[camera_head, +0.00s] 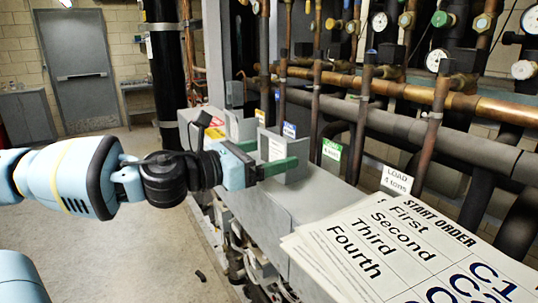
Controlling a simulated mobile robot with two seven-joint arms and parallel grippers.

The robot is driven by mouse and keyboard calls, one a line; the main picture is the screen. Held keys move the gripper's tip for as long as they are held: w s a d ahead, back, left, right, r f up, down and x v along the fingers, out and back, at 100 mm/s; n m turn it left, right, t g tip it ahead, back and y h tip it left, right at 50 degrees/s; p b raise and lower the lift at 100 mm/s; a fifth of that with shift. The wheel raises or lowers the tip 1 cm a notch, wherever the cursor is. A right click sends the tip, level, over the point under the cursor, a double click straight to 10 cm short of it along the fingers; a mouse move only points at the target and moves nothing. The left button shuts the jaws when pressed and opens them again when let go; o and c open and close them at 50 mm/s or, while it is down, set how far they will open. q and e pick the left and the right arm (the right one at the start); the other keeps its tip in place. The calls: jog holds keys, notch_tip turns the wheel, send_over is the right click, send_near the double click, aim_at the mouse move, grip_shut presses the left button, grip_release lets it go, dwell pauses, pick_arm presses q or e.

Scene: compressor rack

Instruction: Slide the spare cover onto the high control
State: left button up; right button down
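My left gripper (268,158) reaches in from the left over the grey ledge, its two green fingers apart. A grey box-shaped cover (297,149) with upright side plates stands on the ledge right at the fingers. The near finger crosses in front of its lower part; I cannot tell whether they touch. A second grey box (241,127) stands farther back on the ledge, partly hidden by the gripper. No label tells me which is the spare cover or the high control. My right gripper is not in view.
Printed start-order sheets (400,255) lie on the near right of the ledge (262,213). A "LOAD 4 tons" card (397,179) and a green card (331,149) stand behind. Copper pipes (400,91) and gauges fill the back right. Open floor lies left.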

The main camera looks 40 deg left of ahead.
aim_at(270, 139)
pick_arm(q)
jog(key=c, duration=0.4)
jog(key=shift+r+p, duration=0.3)
jog(key=shift+r, duration=1.2)
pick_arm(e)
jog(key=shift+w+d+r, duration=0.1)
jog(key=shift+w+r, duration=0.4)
